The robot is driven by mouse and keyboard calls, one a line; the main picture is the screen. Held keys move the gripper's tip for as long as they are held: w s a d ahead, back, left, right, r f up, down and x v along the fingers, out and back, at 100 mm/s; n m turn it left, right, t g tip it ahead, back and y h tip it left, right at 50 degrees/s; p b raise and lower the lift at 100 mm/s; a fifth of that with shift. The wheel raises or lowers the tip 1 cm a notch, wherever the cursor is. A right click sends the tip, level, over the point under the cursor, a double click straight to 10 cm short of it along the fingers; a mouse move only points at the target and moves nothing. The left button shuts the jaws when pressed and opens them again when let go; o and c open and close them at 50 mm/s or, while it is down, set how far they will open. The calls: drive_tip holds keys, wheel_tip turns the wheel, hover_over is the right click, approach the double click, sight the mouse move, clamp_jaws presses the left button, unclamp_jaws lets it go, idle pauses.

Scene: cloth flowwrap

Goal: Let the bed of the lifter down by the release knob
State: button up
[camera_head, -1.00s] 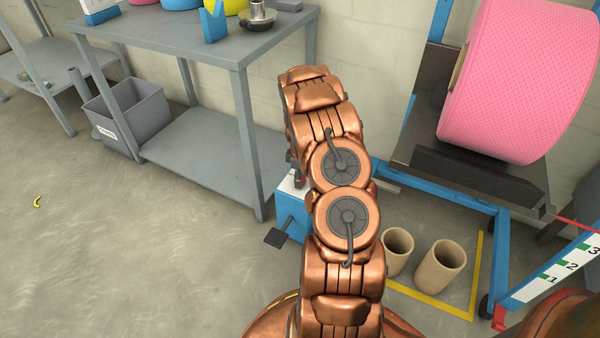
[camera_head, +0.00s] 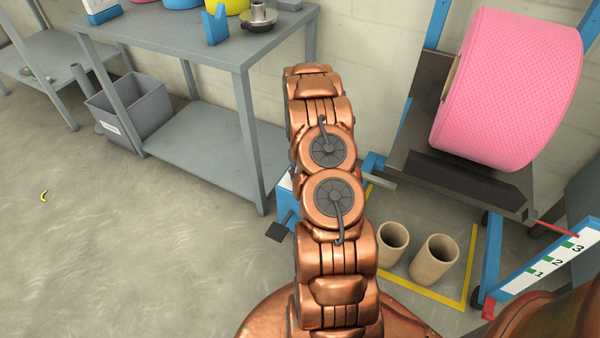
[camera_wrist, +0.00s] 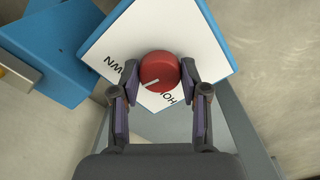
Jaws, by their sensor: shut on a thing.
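The red release knob (camera_wrist: 160,72) sits on a white label plate (camera_wrist: 125,35) on a blue housing, with a white line on its face. The plate's lettering is partly covered; "WN" and "HO" show. My gripper (camera_wrist: 160,76) has a finger on each side of the knob and is shut on it. In the head view my arm hides the knob and gripper; part of the blue housing (camera_head: 286,205) with a black pedal (camera_head: 278,231) shows beside the arm. The lifter's dark bed (camera_head: 470,175) carries a large pink roll (camera_head: 510,90) and stands raised above the floor.
Two cardboard cores (camera_head: 434,260) stand inside a yellow floor outline (camera_head: 425,297). A number scale (camera_head: 555,262) marked 1 to 3 is at the right. A grey workbench (camera_head: 200,45) stands at the left, with a grey bin (camera_head: 130,105) near it. Open floor lies at left front.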

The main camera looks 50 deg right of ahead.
drive_tip(key=shift+s+m, duration=0.1)
drive_tip(key=shift+m, duration=0.7)
drive_tip(key=o, duration=1.1)
drive_tip(key=shift+o, duration=0.2)
drive_tip(key=shift+r, duration=0.1)
wheel_tip(320, 180, up, 12)
idle(0.4)
